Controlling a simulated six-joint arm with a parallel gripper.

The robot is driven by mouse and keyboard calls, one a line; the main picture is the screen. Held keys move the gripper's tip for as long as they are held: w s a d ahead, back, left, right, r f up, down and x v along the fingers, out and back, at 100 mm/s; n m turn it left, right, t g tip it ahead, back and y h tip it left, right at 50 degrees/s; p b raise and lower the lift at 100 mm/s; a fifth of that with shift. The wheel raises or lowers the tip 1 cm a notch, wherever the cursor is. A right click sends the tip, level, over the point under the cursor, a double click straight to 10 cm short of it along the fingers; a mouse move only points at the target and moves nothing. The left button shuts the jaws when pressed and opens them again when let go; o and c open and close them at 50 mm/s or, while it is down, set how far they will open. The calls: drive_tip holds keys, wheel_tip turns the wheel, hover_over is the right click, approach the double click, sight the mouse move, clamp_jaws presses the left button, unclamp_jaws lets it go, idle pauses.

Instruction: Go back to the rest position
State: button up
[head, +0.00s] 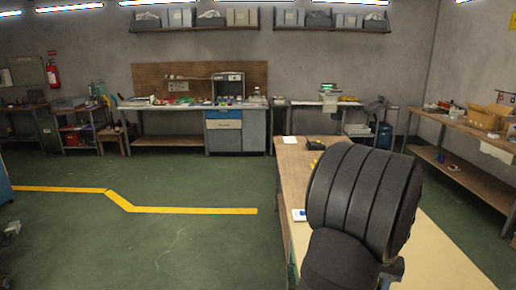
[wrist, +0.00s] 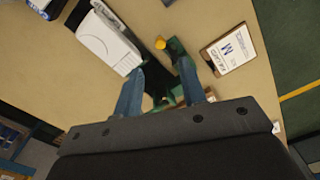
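In the wrist view my gripper (wrist: 160,68) has its two blue-grey fingers spread apart over the tan table (wrist: 60,75). A dark and green object (wrist: 176,48) with a yellow knob lies beyond and partly between the fingertips. I see nothing clamped in the gap, though the area between the fingers is dark. No sock is clearly seen. In the head view the large dark rounded part of my arm stands over the worktable (head: 300,175) at the right. It hides my gripper and much of the tabletop there.
In the wrist view a white device (wrist: 108,38) lies to the left of the fingers, and a clipboard with a label marked M (wrist: 232,50) lies to the right. In the head view a back workbench (head: 170,107) and a right bench (head: 470,130) stand apart.

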wheel_tip(320, 180, down, 8)
drive_tip(key=shift+f, duration=0.1)
idle(0.4)
wheel_tip(320, 180, up, 17)
wheel_tip(320, 180, down, 17)
drive_tip(key=shift+f, duration=0.15)
drive_tip(key=shift+a+r+m, duration=0.25)
drive_tip(key=shift+a+m, duration=0.1)
drive_tip(key=shift+m, duration=0.45)
drive_tip(key=m, duration=0.1)
drive_tip(key=a+m, duration=0.1)
drive_tip(key=m, duration=0.2)
drive_tip(key=shift+w+a, duration=0.15)
drive_tip(key=shift+w, duration=0.1)
drive_tip(key=m, duration=0.2)
drive_tip(key=w+a+m, duration=0.1)
drive_tip(key=m, duration=0.3)
drive_tip(key=shift+w+a, duration=0.15)
drive_tip(key=shift+a, duration=0.05)
drive_tip(key=shift+m, duration=0.3)
drive_tip(key=shift+r, duration=2.4)
